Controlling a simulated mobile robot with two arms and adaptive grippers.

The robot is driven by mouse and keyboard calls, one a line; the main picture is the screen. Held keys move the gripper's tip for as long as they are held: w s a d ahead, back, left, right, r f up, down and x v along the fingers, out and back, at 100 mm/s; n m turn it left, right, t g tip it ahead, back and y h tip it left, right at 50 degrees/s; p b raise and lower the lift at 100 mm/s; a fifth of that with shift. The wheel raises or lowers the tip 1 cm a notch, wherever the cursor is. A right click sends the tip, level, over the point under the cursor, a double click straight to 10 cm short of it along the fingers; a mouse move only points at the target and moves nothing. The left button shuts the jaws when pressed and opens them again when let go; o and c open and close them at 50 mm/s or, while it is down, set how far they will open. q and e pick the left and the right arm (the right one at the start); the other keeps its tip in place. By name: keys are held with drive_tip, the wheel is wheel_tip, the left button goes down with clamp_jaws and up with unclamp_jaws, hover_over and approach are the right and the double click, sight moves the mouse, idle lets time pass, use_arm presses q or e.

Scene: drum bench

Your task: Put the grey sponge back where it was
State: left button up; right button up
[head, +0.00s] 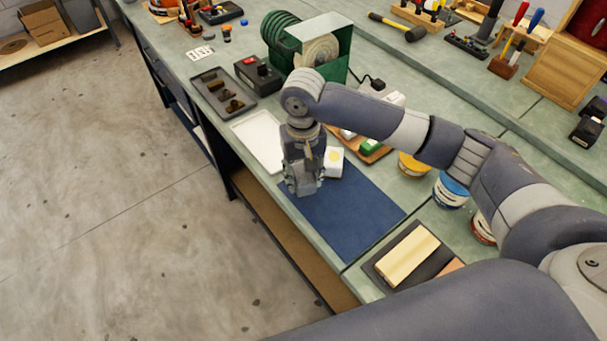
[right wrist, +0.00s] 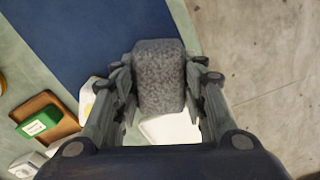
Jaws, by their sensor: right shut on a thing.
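My right gripper (head: 303,188) is shut on the grey sponge (right wrist: 160,75), a speckled block that shows between the fingers in the right wrist view. In the head view I cannot make out the sponge, as the gripper hides it. The gripper points down over the far left corner of the blue mat (head: 345,215), close to the bench's front edge. I cannot tell whether the sponge touches the mat. My left gripper is not in view.
A white tray (head: 258,140) lies just beyond the gripper. A white block with a yellow spot (head: 334,162) stands close at its right. A wooden tray (right wrist: 66,122) holds a green block (right wrist: 40,122). The mat's near part is clear.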

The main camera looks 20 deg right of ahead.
sight(304, 178)
drive_tip(key=shift+w+d+f, duration=0.1)
drive_tip(key=shift+w+d, duration=0.2)
drive_tip(key=shift+w, duration=0.55)
drive_tip(key=shift+w+d+f, duration=0.1)
drive_tip(key=shift+f, duration=0.1)
drive_tip(key=shift+f+p, duration=0.45)
drive_tip(key=shift+f, duration=1.15)
drive_tip(key=o, duration=0.8)
drive_tip(key=shift+f, duration=0.1)
wheel_tip(304, 178, up, 12)
drive_tip(key=shift+r+b, duration=0.15)
drive_tip(key=shift+b, duration=0.65)
